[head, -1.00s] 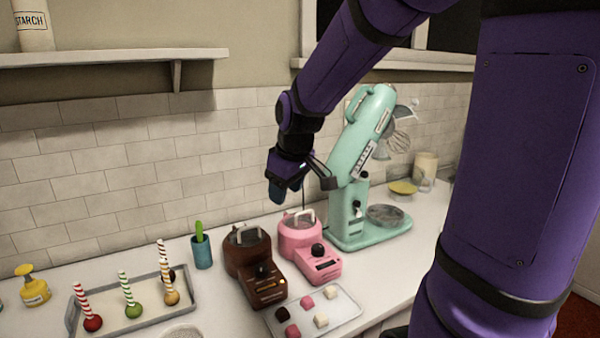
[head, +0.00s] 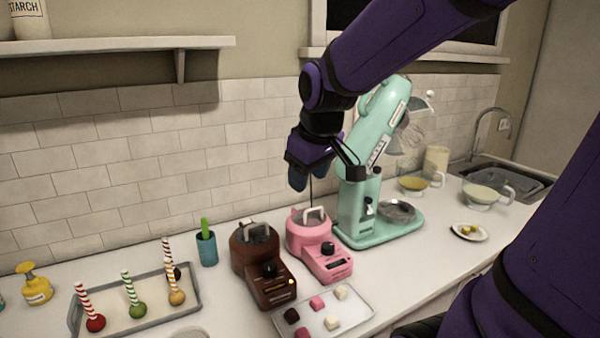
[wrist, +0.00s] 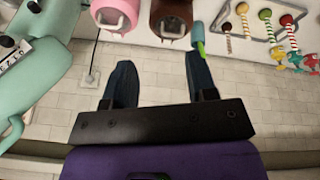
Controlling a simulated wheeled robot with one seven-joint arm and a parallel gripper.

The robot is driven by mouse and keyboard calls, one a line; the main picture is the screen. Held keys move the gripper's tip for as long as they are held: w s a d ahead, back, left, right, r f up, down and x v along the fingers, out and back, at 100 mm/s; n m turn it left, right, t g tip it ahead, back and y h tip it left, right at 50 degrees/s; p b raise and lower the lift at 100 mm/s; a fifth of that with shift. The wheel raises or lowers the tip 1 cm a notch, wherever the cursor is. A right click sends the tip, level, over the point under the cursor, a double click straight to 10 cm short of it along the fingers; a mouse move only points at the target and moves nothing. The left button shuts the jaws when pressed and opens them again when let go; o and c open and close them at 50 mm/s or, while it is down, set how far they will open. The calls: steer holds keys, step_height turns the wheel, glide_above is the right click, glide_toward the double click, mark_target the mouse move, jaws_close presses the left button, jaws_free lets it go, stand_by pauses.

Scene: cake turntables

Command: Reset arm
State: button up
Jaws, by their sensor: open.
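My gripper (head: 299,180) is in the air above the pink melting pot (head: 310,228), in front of the tiled wall. In the wrist view its two dark blue fingers (wrist: 163,80) are spread apart with nothing between them. The pink pot also shows in the wrist view (wrist: 113,18), beside the brown melting pot (wrist: 171,14). The purple arm reaches in from the upper right of the head view. A mint-green stand mixer (head: 375,135) stands just right of my gripper, partly behind the forearm.
The brown pot (head: 258,250) and a teal cup (head: 207,248) stand on the counter. A tray (head: 188,312) holds striped-stick apples; another (head: 345,322) holds small cubes. A shelf (head: 110,46) juts from the wall at upper left. A sink (head: 510,178) is at right.

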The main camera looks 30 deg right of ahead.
steer(key=s+a+r+m, duration=0.1)
steer(key=s, duration=0.6)
steer(key=s+a+r+m+t, duration=0.1)
steer(key=s+r, duration=0.1)
steer(key=s, duration=0.4)
steer(key=shift+s+a+r+m+y, duration=0.25)
steer(key=shift+s+a+m+y, duration=0.05)
steer(key=shift+s+a, duration=0.1)
